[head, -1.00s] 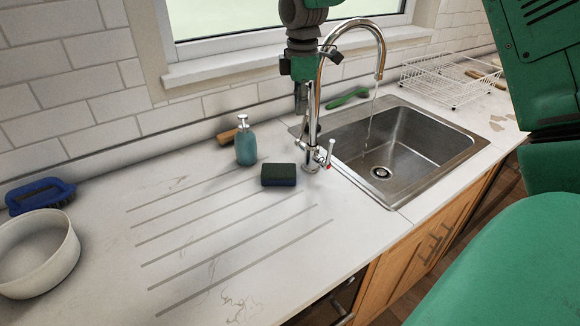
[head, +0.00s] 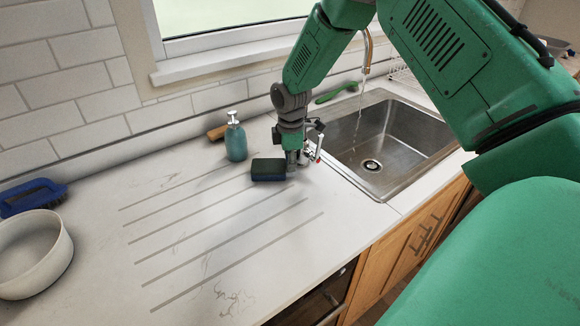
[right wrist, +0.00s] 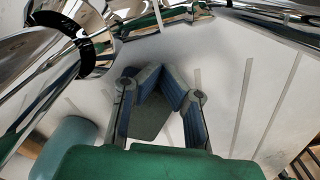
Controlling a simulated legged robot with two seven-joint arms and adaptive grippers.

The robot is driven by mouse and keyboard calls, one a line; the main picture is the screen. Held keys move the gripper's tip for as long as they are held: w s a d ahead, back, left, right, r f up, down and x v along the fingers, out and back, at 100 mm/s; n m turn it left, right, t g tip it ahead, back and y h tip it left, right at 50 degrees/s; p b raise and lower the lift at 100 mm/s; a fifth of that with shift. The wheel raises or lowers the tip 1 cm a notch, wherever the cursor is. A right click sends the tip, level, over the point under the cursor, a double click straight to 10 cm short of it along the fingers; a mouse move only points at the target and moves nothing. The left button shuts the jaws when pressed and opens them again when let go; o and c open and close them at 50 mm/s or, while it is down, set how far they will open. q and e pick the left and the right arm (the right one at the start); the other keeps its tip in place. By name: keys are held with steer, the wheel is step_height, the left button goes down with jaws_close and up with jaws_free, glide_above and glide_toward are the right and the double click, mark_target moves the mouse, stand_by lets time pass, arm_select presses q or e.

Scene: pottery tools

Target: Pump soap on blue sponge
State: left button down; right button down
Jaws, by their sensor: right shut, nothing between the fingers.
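The blue sponge (head: 268,170), with a dark green top, lies flat on the counter left of the tap. The teal soap bottle (head: 235,143) with a silver pump head stands upright behind and left of it; its body also shows at the lower left of the right wrist view (right wrist: 65,145). My right gripper (head: 291,170) points down at the sponge's right end, beside the tap base. In the right wrist view its fingers (right wrist: 160,75) are shut and empty, with a dark green surface, likely the sponge top, seen between them. I cannot tell whether they touch it. My left gripper is out of view.
A wooden-handled item (head: 216,132) lies behind the bottle. A blue brush (head: 35,196) and white bowl (head: 35,255) sit far left. The grooved counter front is clear.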

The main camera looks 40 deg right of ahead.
mark_target(262, 169)
steer(key=shift+d+f, duration=0.1)
steer(key=shift+f, duration=0.25)
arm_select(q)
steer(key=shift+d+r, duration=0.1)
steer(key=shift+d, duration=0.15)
arm_select(e)
steer(key=shift+s+d+f, duration=0.1)
steer(key=shift+d+f, duration=0.05)
steer(key=shift+d, duration=0.05)
steer(key=w+a, duration=0.1)
steer(key=a, duration=0.1)
steer(key=w+a, duration=0.2)
steer(key=a, duration=0.1)
steer(key=w+a, duration=0.1)
steer(key=a, duration=0.1)
steer(key=shift+w+a, duration=0.15)
steer(key=shift+w, duration=0.15)
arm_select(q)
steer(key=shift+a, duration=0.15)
